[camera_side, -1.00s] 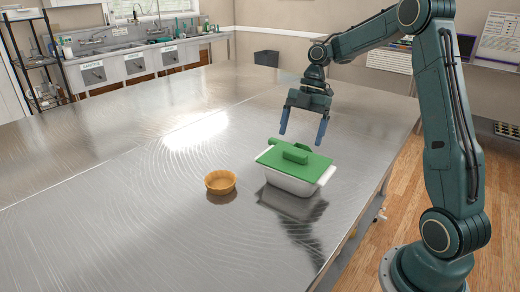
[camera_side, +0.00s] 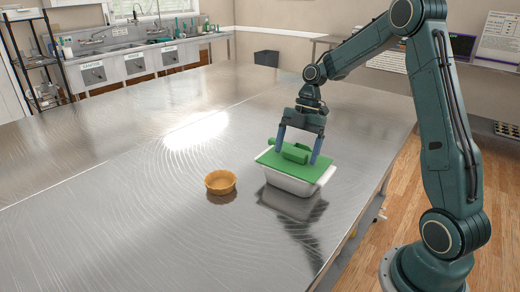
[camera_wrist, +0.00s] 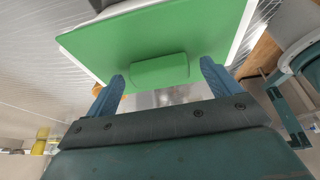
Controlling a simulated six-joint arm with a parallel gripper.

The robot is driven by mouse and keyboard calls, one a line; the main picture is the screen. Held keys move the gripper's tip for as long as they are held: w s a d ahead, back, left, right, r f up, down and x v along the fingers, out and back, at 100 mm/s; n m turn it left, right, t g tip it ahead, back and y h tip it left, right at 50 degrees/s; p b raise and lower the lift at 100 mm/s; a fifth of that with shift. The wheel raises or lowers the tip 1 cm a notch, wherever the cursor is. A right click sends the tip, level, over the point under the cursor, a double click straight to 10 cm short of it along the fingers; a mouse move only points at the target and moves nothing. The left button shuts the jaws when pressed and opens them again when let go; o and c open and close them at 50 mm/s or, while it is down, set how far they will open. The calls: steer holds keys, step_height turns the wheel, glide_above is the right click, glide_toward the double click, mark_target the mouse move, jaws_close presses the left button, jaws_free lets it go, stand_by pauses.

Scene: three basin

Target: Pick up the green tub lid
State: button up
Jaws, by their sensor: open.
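The green tub lid (camera_side: 275,160) lies on top of the white tub (camera_side: 290,184) on the metal table. The lid has a raised green block handle (camera_side: 295,153). My gripper (camera_side: 298,157) is open, with its two blue fingers down at the lid on either side of the handle. In the wrist view the lid (camera_wrist: 205,35) fills the upper middle, and the handle (camera_wrist: 159,69) sits between the fingertips of my gripper (camera_wrist: 162,80). I cannot tell whether the fingertips touch the lid.
A small orange bowl (camera_side: 220,182) stands on the metal table (camera_side: 120,200) to the left of the tub. The table's right edge (camera_side: 352,232) is close to the tub. The left and far parts of the table are clear.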

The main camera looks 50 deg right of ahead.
mark_target(296, 151)
stand_by(0.3)
steer(key=c, duration=1.1)
steer(key=shift+r, duration=0.15)
steer(key=shift+r, duration=4.85)
